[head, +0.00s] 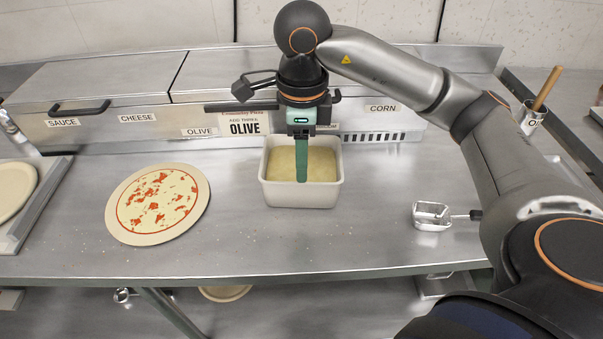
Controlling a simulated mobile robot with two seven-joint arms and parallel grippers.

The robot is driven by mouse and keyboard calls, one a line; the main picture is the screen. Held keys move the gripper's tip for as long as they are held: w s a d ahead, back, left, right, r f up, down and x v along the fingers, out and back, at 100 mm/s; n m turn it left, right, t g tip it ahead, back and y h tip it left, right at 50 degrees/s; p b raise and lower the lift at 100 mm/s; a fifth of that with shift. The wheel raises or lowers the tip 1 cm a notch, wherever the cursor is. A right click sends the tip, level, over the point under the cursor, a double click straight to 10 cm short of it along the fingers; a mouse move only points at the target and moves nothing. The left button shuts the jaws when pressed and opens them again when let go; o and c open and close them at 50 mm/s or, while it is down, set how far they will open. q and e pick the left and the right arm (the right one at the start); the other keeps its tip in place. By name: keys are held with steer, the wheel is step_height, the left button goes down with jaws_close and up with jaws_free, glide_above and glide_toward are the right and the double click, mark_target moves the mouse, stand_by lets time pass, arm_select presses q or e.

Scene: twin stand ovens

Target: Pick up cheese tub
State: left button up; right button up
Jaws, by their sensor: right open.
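The cheese tub (285,196) is a white rectangular container with pale yellow contents. It stands upright on the steel counter, near the middle. My right gripper (302,170) comes down over the tub, with its green fingers pointing down. The fingers overlap the tub's opening in the picture. They line up one behind the other, so the gap between them is hidden. The gripper is open, and I cannot tell whether it touches the tub. My left gripper is not in view.
A pizza (158,204) on a round board lies left of the tub. A metal scoop (432,215) lies to the right. Lidded bins with labels (137,118) line the back. My right arm fills the right side. Bare counter (235,240) lies in front of the tub.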

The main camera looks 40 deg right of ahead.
mark_target(301, 191)
step_height(301, 191, down, 10)
steer(key=shift+a+r, duration=0.15)
steer(key=shift+r, duration=0.05)
stand_by(0.3)
jaws_close()
steer(key=shift+s+f, duration=0.1)
stand_by(1.1)
